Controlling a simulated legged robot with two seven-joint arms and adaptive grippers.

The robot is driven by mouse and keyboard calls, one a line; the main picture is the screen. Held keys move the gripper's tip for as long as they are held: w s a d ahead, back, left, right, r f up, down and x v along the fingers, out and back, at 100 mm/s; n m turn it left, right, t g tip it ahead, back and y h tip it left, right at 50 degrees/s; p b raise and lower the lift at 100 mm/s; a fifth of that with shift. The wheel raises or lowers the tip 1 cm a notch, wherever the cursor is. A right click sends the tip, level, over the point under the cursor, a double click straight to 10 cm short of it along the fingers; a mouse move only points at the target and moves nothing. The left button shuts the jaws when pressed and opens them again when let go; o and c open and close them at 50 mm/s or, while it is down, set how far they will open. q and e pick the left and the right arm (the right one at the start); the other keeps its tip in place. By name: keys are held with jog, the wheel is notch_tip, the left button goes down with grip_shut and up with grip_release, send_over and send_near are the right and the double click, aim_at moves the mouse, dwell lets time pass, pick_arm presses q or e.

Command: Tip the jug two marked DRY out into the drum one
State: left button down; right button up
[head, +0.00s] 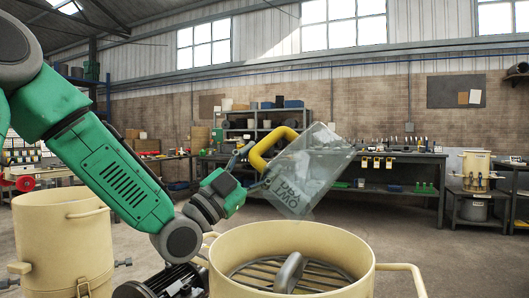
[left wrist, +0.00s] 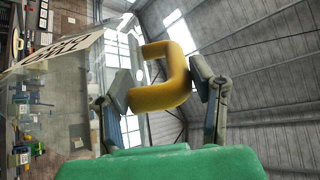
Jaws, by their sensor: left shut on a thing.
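A clear jug (head: 312,172) with a yellow handle (head: 270,148) hangs tilted in the air in the head view. Dark lettering on its side is slanted and hard to read. My left gripper (head: 249,166) is shut on the handle; the left wrist view shows its fingers on both sides of the yellow handle (left wrist: 165,80). I cannot see any contents in the jug. A cream open-topped drum (head: 228,255) stands below it, with a slatted grate and a grey bar inside. The jug is above the drum's far rim, apart from it. My right gripper is not in view.
A second cream drum (head: 62,240) stands at the left, its number not visible. A dark workbench (head: 405,165) with tools and a shelf rack (head: 262,122) line the back wall. A small cream vessel (head: 475,172) stands on a stand at the right. The floor between is clear.

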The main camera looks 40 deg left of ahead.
pick_arm(q)
jog(key=shift+w+d+r+g+p, duration=0.15)
jog(key=shift+w+r+g+p, duration=0.35)
jog(key=shift+p, duration=0.25)
jog(key=shift+w+d+g+p, duration=0.1)
jog(key=shift+w+g+p, duration=0.6)
jog(key=shift+p, duration=0.15)
jog(key=w+g+p, duration=0.2)
jog(key=w+d+g+y+p, duration=0.1)
jog(key=w+g+p, duration=0.1)
jog(key=w+p, duration=0.1)
jog(key=shift+d+r, duration=0.1)
jog(key=w+d+r+g+y+p, duration=0.25)
jog(key=w+g+p, duration=0.65)
jog(key=p, duration=1.5)
jog(key=f+g, duration=0.2)
jog(key=f+g+y, duration=0.1)
jog(key=g, duration=0.2)
jog(key=w+f+g, duration=0.1)
jog(key=f+g, duration=0.1)
jog(key=g, duration=0.1)
jog(key=shift+f+y, duration=0.3)
jog(key=shift+y, duration=0.05)
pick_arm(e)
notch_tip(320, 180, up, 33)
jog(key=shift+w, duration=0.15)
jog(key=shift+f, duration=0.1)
